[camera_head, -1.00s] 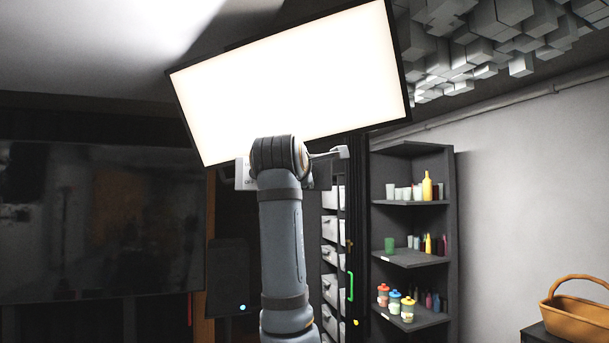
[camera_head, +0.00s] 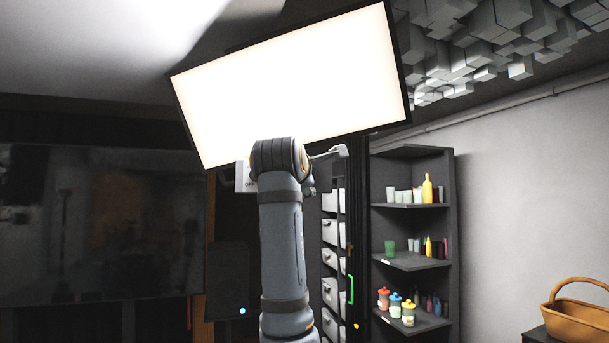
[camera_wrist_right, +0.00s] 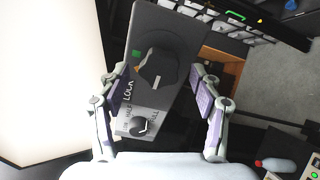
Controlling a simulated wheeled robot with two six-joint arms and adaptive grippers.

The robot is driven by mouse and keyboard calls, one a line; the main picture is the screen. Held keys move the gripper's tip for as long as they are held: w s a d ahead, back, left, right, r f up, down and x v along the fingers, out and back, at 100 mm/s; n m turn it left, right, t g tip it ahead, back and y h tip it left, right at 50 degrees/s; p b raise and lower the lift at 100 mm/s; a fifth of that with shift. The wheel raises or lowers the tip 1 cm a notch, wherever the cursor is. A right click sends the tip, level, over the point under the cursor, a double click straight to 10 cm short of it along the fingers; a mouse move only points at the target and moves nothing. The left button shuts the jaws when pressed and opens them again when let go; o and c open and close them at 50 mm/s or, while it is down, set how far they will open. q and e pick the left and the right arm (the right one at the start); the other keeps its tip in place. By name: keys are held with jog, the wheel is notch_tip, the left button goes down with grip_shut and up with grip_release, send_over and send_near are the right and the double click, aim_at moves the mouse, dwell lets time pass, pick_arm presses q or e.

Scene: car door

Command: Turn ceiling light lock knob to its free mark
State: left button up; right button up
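The ceiling light (camera_head: 290,85) is a large, tilted, glowing panel in the head view; its bright face also fills the left of the right wrist view (camera_wrist_right: 45,75). A dark grey control plate holds a large black lock knob (camera_wrist_right: 158,67), with a green mark (camera_wrist_right: 137,54) and the word LOCK beside it. A brownish pointer shows at the knob's left side. My right gripper (camera_wrist_right: 163,82) is open, its fingers on either side of the plate, with the knob between the fingertips. I cannot tell whether they touch it. My left gripper is not in view.
A smaller black dial (camera_wrist_right: 138,126) sits on a white label below the lock knob. In the head view, a corner shelf (camera_head: 410,205) with bottles and cups stands at the right. A basket (camera_head: 575,322) is at the lower right.

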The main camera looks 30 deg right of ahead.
jog(key=v, duration=1.2)
jog(key=shift+f, duration=0.1)
